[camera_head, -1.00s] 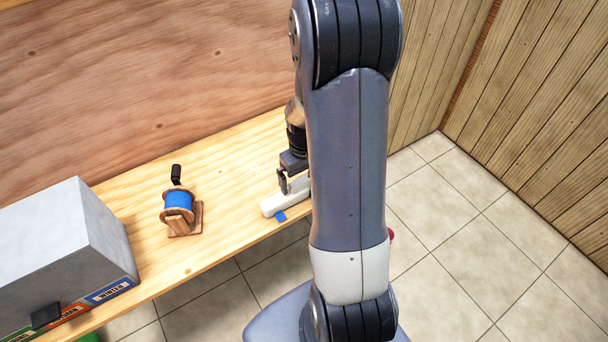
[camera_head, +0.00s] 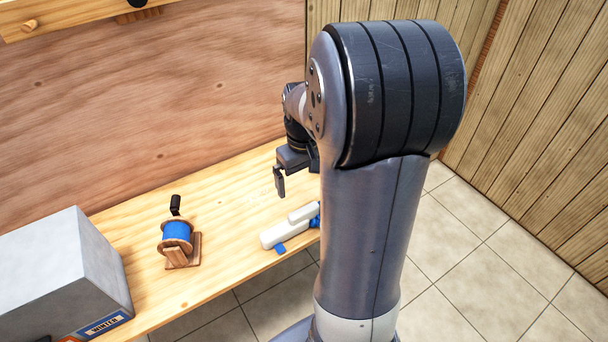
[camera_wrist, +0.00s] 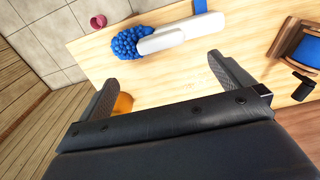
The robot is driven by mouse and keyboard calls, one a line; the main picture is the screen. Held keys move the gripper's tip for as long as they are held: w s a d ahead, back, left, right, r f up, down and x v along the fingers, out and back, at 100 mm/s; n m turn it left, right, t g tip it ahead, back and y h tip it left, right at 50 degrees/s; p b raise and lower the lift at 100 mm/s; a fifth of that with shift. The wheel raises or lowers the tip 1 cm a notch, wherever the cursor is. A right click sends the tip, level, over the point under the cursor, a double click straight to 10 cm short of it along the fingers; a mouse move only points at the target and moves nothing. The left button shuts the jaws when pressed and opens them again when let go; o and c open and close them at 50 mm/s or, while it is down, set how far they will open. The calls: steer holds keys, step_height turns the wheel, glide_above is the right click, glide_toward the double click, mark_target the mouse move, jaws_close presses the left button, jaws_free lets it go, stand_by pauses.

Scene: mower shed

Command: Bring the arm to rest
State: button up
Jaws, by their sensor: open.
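My gripper (camera_head: 294,182) is raised above the wooden bench (camera_head: 225,195), partly hidden by my arm in the head view. In the wrist view the two fingers of my gripper (camera_wrist: 170,92) stand wide apart with nothing between them. Below it on the bench lies a white tool with blue parts (camera_head: 284,232). In the wrist view this white tool (camera_wrist: 180,34) has a blue knobbly end and lies beyond the fingertips, apart from them.
A blue spool on a wooden stand (camera_head: 177,232) is left of the white tool. A grey box (camera_head: 60,270) labelled "WINTER" stands at the left. An orange thing (camera_wrist: 122,104) is partly hidden by a finger. A red thing (camera_wrist: 97,22) shows beyond the bench edge.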

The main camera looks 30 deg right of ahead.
mark_target(304, 209)
steer(key=shift+r, duration=0.5)
steer(key=shift+f, duration=0.15)
step_height(304, 209, down, 12)
steer(key=shift+r+p, duration=0.1)
steer(key=shift+p, duration=0.35)
steer(key=shift+w+r, duration=0.1)
steer(key=shift+r, duration=0.8)
